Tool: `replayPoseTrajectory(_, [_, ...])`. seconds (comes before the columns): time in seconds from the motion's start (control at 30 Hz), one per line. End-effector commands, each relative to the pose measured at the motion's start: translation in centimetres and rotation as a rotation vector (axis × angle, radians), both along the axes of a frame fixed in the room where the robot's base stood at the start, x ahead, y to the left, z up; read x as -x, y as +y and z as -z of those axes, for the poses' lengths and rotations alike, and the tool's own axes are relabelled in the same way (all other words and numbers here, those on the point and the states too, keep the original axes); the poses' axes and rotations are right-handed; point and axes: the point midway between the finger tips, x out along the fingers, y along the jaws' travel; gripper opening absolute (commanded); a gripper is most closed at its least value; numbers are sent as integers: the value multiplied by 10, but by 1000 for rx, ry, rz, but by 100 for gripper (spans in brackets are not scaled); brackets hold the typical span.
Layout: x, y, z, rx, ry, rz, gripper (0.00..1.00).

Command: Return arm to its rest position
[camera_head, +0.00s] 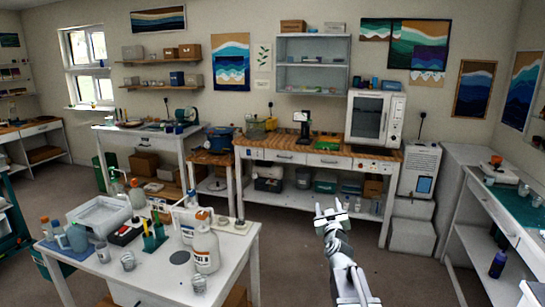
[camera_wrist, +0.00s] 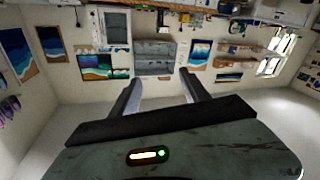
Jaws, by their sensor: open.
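My gripper (camera_head: 331,212) is open and empty, raised in the air in the lower middle of the head view, with floor behind it. It stands to the right of the white table (camera_head: 225,262) and apart from it. In the wrist view my gripper (camera_wrist: 158,84) shows two spread fingers with nothing between them. That view is upside down and looks toward the back wall with its shelf and pictures. My arm reaches up from the bottom edge of the head view.
The near table holds jugs (camera_head: 206,249), cups (camera_head: 128,260) and a white tray (camera_head: 99,215). A wooden-topped bench (camera_head: 320,158) with a white oven (camera_head: 375,117) stands at the back. A green-matted bench (camera_head: 505,200) is at the right. Open floor lies around my arm.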

Motion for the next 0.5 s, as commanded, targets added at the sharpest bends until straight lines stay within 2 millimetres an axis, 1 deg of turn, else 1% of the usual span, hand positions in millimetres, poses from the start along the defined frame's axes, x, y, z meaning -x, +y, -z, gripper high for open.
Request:
replayPoseTrajectory(0.03, [15,34,22,-2,115,-97,54])
replayPoseTrajectory(0.07, [24,51,39,-3,197,-150,54])
replayPoseTrajectory(0.1, [40,71,65,-9,314,-207,54])
replayPoseTrajectory(0.17, [70,89,105,-21,503,-262,54])
replayPoseTrajectory(0.2, [94,94,131,-33,634,-276,54])
replayPoseTrajectory(0.27, [133,92,168,-54,831,-264,54])
replayPoseTrajectory(0.3, [160,86,188,-71,958,-235,54])
replayPoseTrajectory(0.33, [181,81,201,-86,1049,-206,54])
replayPoseTrajectory(0.37, [201,75,211,-101,1134,-172,54])
replayPoseTrajectory(0.4, [226,67,222,-121,1239,-120,54])
replayPoseTrajectory(0.5, [277,51,235,-179,1448,21,54])
